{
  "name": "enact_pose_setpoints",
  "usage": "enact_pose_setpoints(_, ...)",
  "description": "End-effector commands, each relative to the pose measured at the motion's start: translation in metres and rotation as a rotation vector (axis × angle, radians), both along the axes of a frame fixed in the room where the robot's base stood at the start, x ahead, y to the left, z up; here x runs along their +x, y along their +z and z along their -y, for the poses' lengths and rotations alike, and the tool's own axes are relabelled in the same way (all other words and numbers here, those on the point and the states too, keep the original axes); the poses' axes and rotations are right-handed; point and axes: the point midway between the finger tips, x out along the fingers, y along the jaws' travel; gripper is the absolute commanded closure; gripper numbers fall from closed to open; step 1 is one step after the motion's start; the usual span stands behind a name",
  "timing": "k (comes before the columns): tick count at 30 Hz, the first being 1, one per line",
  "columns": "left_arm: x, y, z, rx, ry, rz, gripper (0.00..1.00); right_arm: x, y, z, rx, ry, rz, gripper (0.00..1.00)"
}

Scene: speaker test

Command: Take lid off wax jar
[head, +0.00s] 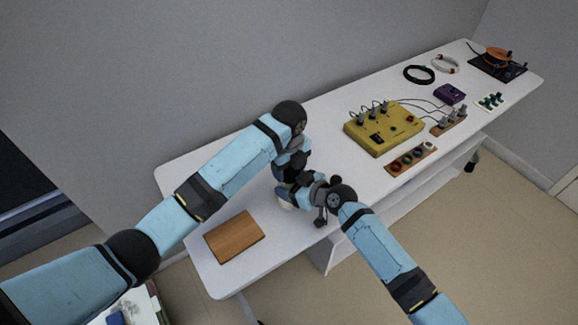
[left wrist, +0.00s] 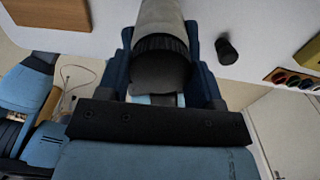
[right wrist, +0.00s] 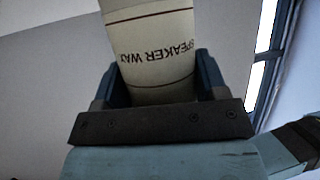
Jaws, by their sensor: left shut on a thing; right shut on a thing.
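The wax jar (right wrist: 152,50) is a pale cylinder lettered "SPEAKER WAX" in the right wrist view, where my right gripper (right wrist: 158,82) is shut around its body. In the left wrist view the jar's pale body (left wrist: 163,14) meets a dark lid (left wrist: 160,72) with a ribbed edge. My left gripper (left wrist: 163,58) is shut on the lid, which appears in line with the jar and against it. In the head view my left gripper (head: 286,180) and right gripper (head: 297,196) meet over the table and hide most of the jar.
The white table (head: 330,115) holds a brown wooden board (head: 235,237) near its left end. A small black object (head: 320,220) stands close to my right gripper. A yellow box (head: 384,128) with knobs and a wooden strip (head: 411,158) with rings lie to the right.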

Motion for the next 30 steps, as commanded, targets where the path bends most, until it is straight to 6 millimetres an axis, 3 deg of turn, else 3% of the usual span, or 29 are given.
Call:
enact_pose_setpoints(10,-0.0002,0.0005,0.0005,-0.002,0.507,-0.001,0.69,0.0001,-0.0001,0.0001,0.0,0.0,0.0,1.0)
enact_pose_setpoints(21,0.0,0.0004,-0.0001,0.001,0.569,0.001,0.69,0.0001,-0.0001,0.0001,0.0,0.0,0.0,1.0)
enact_pose_setpoints(22,0.0,0.0004,-0.0001,0.0,0.569,0.0,0.33,0.0001,-0.0001,0.0001,0.0,0.0,0.0,1.0)
enact_pose_setpoints(24,0.0,0.0004,-0.0001,0.0,0.568,0.0,0.17,0.0001,-0.0001,0.0001,0.0,0.0,0.0,1.0)
enact_pose_setpoints(30,0.0,0.0004,-0.0001,0.0,0.567,0.0,0.15,0.0001,-0.0001,0.0001,0.0,0.0,0.0,1.0)
